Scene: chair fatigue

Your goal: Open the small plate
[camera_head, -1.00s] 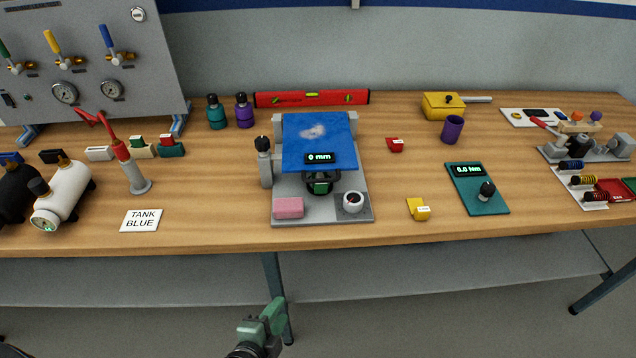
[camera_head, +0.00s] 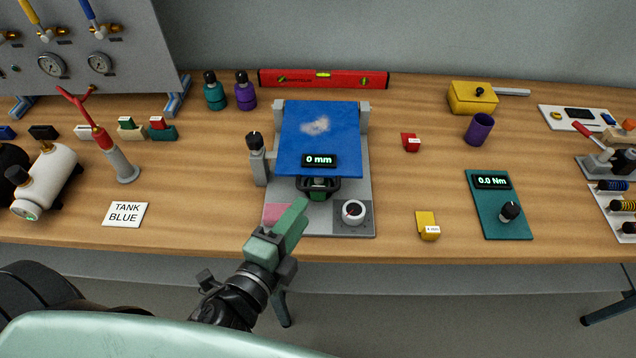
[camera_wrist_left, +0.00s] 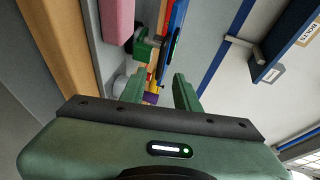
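A blue plate (camera_head: 320,130) with a pale smudge lies on a grey fixture (camera_head: 360,180), with a "0 mm" display (camera_head: 318,160) at its front edge. I take it for the small plate. Below that edge is a green and black part (camera_head: 317,188), also in the left wrist view (camera_wrist_left: 143,47). My left gripper (camera_head: 298,215) is in front of the fixture and hides part of a pink block (camera_head: 277,213). Its fingers are apart and empty in the left wrist view (camera_wrist_left: 160,95), where the plate appears edge-on (camera_wrist_left: 175,22). My right gripper is not in view.
A white knob (camera_head: 353,211) sits at the fixture's front right, and a black-topped grey post (camera_head: 256,157) at its left. A yellow block (camera_head: 427,225) and a teal torque panel (camera_head: 490,215) stand to the right. A red level (camera_head: 350,80) lies behind.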

